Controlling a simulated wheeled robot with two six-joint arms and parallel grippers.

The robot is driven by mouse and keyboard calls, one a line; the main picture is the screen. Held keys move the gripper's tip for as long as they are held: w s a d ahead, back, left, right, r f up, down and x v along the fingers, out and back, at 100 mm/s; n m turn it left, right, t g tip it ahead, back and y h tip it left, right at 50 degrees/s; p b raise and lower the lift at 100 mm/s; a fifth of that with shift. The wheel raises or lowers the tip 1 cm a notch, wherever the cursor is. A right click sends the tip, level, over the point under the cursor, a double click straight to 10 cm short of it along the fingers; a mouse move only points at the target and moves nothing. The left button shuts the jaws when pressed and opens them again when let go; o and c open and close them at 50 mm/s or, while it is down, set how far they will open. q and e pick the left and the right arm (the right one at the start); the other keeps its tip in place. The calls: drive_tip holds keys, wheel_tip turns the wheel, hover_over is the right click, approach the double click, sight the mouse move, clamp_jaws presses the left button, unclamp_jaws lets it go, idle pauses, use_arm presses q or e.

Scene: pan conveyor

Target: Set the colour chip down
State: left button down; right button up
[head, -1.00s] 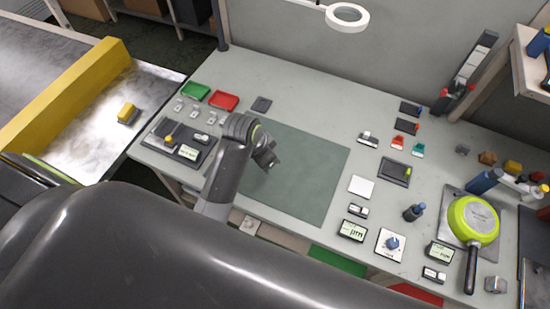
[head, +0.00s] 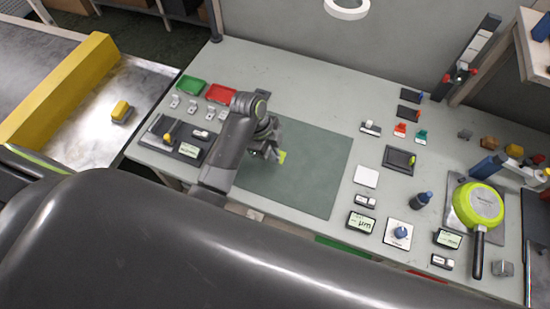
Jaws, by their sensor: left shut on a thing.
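My left gripper (head: 270,146) is over the left part of the dark green mat (head: 318,185). It is shut on a small yellow-green colour chip (head: 282,157), which shows just beside the fingertips. The fingers and my wrist hide part of the chip. I cannot tell whether the chip touches the mat. My right gripper is not in view.
A dark square holder (head: 398,158) and a white square plate (head: 366,177) are right of the mat. A green pan (head: 478,204) lies farther right. Green (head: 192,85) and red (head: 220,94) trays stand at the back left. Most of the mat is clear.

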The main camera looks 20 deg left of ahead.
use_arm(q)
drive_tip(key=shift+f+p, duration=0.3)
drive_tip(key=shift+f, duration=2.65)
drive_tip(key=shift+f, duration=0.15)
drive_tip(key=c, duration=1.6)
unclamp_jaws()
drive_tip(key=b+v, duration=0.1)
drive_tip(key=v, duration=1.1)
drive_tip(key=shift+s+a, duration=0.1)
